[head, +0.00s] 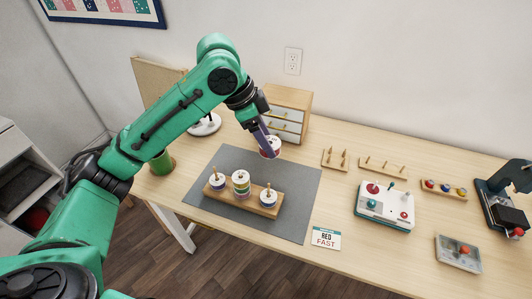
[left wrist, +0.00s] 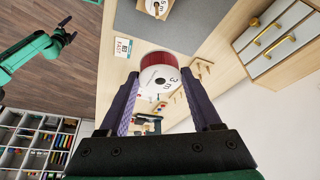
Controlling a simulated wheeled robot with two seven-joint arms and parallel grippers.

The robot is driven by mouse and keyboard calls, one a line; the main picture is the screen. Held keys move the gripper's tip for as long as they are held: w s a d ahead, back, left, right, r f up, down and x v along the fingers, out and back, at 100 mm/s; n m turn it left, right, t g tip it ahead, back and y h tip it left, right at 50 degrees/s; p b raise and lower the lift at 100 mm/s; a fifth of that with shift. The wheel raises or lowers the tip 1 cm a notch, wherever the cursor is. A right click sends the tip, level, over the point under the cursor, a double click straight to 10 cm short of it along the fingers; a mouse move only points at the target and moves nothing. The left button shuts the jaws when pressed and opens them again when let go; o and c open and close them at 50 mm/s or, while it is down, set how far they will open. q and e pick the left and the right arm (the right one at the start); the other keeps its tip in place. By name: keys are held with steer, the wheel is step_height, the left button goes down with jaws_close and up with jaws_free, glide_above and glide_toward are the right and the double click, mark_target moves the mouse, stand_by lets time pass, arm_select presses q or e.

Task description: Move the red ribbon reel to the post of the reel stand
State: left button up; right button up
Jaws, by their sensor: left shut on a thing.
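The red ribbon reel (head: 270,152), red with a white printed face, is held in my left gripper (head: 268,144) above the far edge of the grey mat. In the left wrist view the reel (left wrist: 158,74) is between the two fingertips. The wooden reel stand (head: 228,200) lies on the mat, nearer and to the left of the held reel. Its three posts carry reels: a blue-banded one at each end and a taller stack with green and purple in the middle. Post tips show above them. My right gripper (left wrist: 68,29) shows small in the left wrist view, fingers apart and empty.
A card reading "RED FAST" (head: 326,238) lies right of the grey mat (head: 303,190). A drawer cabinet (head: 290,110) stands behind the left gripper. Peg boards (head: 382,167) and a white control box (head: 385,206) stand to the right. The mat's right part is clear.

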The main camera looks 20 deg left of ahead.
arm_select(q)
steer(key=shift+w+a+p, duration=0.15)
steer(key=shift+a+p, duration=0.2)
steer(key=a+f+p, duration=0.3)
steer(key=a, duration=0.6)
steer(key=a+f+p, duration=0.3)
steer(key=a+p, duration=0.1)
steer(key=a, duration=0.4)
step_height(320, 180, down, 7)
steer(key=b, duration=0.6)
steer(key=shift+w+a, duration=0.15)
steer(key=shift+w, duration=0.25)
steer(key=shift+f, duration=0.1)
steer(key=shift+f, duration=1.35)
